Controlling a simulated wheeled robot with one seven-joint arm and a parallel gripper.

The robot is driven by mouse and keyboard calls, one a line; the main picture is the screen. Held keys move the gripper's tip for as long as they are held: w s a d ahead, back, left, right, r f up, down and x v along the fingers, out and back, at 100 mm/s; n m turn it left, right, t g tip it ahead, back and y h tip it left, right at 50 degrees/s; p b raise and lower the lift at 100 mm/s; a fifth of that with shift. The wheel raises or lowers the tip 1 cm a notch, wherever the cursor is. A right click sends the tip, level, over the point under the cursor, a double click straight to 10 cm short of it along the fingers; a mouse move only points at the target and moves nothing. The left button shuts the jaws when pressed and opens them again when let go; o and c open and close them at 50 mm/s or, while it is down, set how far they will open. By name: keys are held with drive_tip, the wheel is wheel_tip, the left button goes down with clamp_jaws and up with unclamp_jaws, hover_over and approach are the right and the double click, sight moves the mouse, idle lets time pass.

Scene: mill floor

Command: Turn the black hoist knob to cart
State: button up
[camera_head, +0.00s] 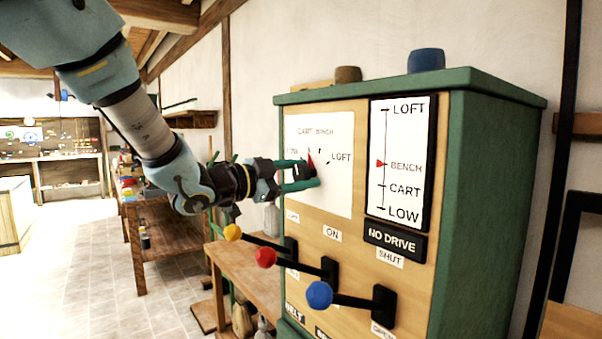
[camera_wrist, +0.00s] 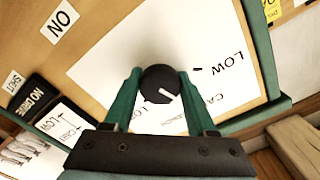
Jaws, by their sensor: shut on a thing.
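The black hoist knob (camera_head: 302,171) sits on a white dial plate (camera_head: 335,190) on the green-framed control cabinet. The plate is lettered CART, BENCH and LOFT around the knob; LOW reads in the wrist view. My gripper (camera_head: 306,173) is shut on the knob, one green finger on each side. In the wrist view, the fingers (camera_wrist: 158,80) also flank the knob (camera_wrist: 155,78), and its white line points down and right, near the CART and BENCH lettering. A red pointer shows above the knob in the head view; its exact mark is unclear.
A height gauge (camera_head: 400,195) on the right has its red marker at BENCH. A NO DRIVE sign (camera_head: 394,240) is below it. Levers with yellow (camera_head: 232,232), red (camera_head: 265,257) and blue (camera_head: 319,295) balls jut out below my gripper. Wooden benches stand at left.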

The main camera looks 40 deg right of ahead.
idle(0.3)
drive_tip(key=o, duration=1.3)
drive_tip(key=shift+o, duration=0.2)
drive_tip(key=a+b, duration=0.2)
drive_tip(key=a, duration=0.8)
drive_tip(key=shift+w+a+b, duration=0.3)
drive_tip(key=shift+a+b, duration=0.05)
drive_tip(key=shift+a, duration=0.05)
drive_tip(key=shift+w+f, duration=0.1)
